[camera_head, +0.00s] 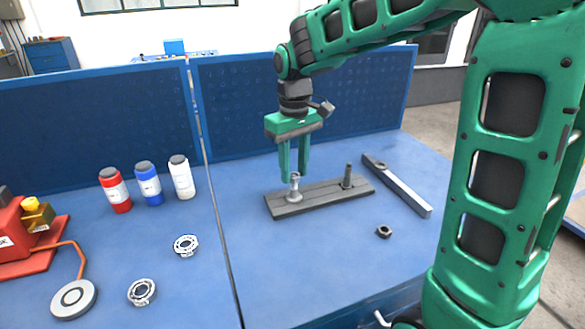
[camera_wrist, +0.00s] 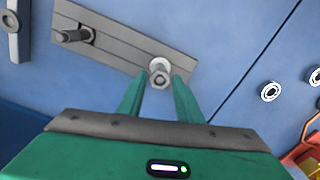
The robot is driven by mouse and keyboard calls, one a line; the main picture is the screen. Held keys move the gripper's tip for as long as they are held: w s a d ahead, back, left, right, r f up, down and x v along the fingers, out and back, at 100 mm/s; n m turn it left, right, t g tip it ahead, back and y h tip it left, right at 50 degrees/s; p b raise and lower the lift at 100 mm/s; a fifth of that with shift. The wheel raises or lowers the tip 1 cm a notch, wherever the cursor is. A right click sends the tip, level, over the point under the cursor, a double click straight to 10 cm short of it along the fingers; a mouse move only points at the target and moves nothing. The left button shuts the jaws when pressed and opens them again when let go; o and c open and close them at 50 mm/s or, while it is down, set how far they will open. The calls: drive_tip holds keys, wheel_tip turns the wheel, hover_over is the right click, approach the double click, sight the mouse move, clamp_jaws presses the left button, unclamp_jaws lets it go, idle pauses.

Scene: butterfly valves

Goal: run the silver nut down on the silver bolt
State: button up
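The silver bolt (camera_head: 295,191) stands upright at the left end of a grey plate, with a wider silver round base at its foot. The silver nut (camera_wrist: 160,79) appears at the top of the bolt in the wrist view, seen nearly end-on; how far it is threaded I cannot tell. My gripper (camera_head: 293,180) points down over the bolt. In the wrist view its two fingers (camera_wrist: 160,84) lie on either side of the nut, with a gap visible on both sides. It is open and holds nothing.
The grey plate (camera_head: 320,196) also bears a dark bolt (camera_head: 347,177) at its right end. A dark nut (camera_head: 384,232) lies in front, and a grey bar (camera_head: 398,187) lies to the right. Bottles (camera_head: 149,184), bearings (camera_head: 186,245) and a red device (camera_head: 22,240) stand left.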

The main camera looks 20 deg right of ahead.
drive_tip(key=n, duration=0.4)
drive_tip(key=shift+n, duration=0.3)
drive_tip(key=n, duration=0.8)
drive_tip(key=shift+n, duration=0.3)
drive_tip(key=n, duration=0.3)
drive_tip(key=shift+n, duration=0.3)
drive_tip(key=shift+c, duration=0.3)
